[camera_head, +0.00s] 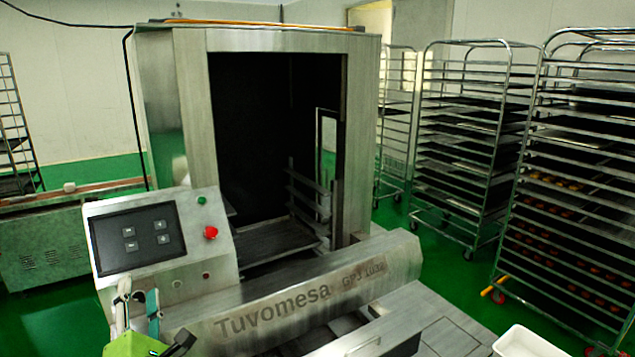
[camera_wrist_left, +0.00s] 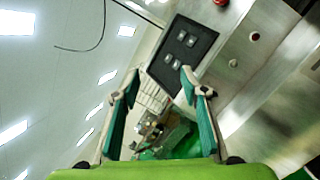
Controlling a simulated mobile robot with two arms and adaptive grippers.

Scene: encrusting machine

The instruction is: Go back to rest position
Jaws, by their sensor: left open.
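My left gripper (camera_head: 139,290) shows at the bottom left of the head view, in front of the machine's control panel. Its two teal-padded fingers are apart, with nothing between them. In the left wrist view the open fingers (camera_wrist_left: 160,72) point up toward the dark touchscreen (camera_wrist_left: 183,58); a gap to the panel cannot be measured. My right gripper is not in view. The steel machine (camera_head: 300,303), lettered Tuvomesa, fills the middle, with its dark screen (camera_head: 138,238) and red button (camera_head: 211,232) on the left.
Behind the panel is a tall steel cabinet (camera_head: 188,110) with a dark open chamber. Tray racks (camera_head: 470,150) stand at the right on the green floor. A white bin (camera_head: 520,343) is at the bottom right. A low steel unit (camera_head: 50,250) stands at the left.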

